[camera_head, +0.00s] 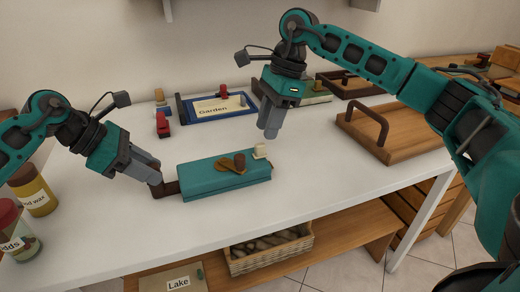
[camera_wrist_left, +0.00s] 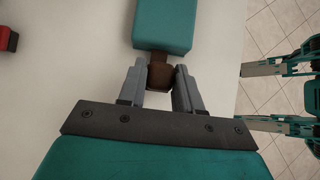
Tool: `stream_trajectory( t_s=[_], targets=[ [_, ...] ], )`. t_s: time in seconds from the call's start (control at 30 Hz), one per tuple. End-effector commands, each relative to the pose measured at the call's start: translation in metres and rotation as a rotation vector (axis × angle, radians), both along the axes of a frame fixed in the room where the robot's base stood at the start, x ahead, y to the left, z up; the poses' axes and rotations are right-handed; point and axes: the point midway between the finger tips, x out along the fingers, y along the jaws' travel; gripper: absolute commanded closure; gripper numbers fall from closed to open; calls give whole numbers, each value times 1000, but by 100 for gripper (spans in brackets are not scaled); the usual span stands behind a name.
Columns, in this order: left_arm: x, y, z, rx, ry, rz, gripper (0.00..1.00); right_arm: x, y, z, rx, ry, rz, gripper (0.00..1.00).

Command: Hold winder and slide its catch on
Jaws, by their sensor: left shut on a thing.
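The winder (camera_head: 222,182) is a teal block lying on the white table, with a brown grip at its left end. My left gripper (camera_head: 156,178) is shut on that brown grip, which also shows between its fingers in the left wrist view (camera_wrist_left: 160,78). On the block's top are a flat brown piece with a dark brown knob (camera_head: 239,163) and, near the right end, a small cream piece (camera_head: 260,151), which looks like the catch. My right gripper (camera_head: 270,131) points down above and behind the cream piece, apart from it. In the left wrist view its fingers are apart and empty.
A wooden board with a handle (camera_head: 395,130) lies at right. Labelled jars (camera_head: 35,195) stand at the left edge. A basket (camera_head: 270,250) sits on the shelf below. The table's front is clear.

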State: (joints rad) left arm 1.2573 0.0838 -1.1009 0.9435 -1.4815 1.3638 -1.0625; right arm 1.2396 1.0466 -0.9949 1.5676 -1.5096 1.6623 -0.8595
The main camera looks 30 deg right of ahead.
Motion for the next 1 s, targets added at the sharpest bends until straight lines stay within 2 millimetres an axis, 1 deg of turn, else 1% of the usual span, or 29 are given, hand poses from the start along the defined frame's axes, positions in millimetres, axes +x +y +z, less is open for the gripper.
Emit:
stream_trajectory(
  t_s=[0.03,0.1,0.3,0.5,0.73,0.77,1.0],
  targets=[
    [0,0,-1,1,1,-1,100,0,2,-8,-1,2,1,67],
    [0,0,-1,1,1,-1,100,1,5,-16,1,2,1,67],
    [0,0,-1,1,1,0,100,2,11,-35,2,1,1,67],
    [0,0,-1,1,1,0,100,3,14,-42,3,0,1,67],
    [0,0,-1,1,1,0,100,3,14,-42,3,0,1,67],
    [0,0,-1,1,1,0,100,3,14,-42,3,0,1,69],
    [0,0,-1,1,0,1,100,3,14,-42,3,0,1,92]
  ],
)
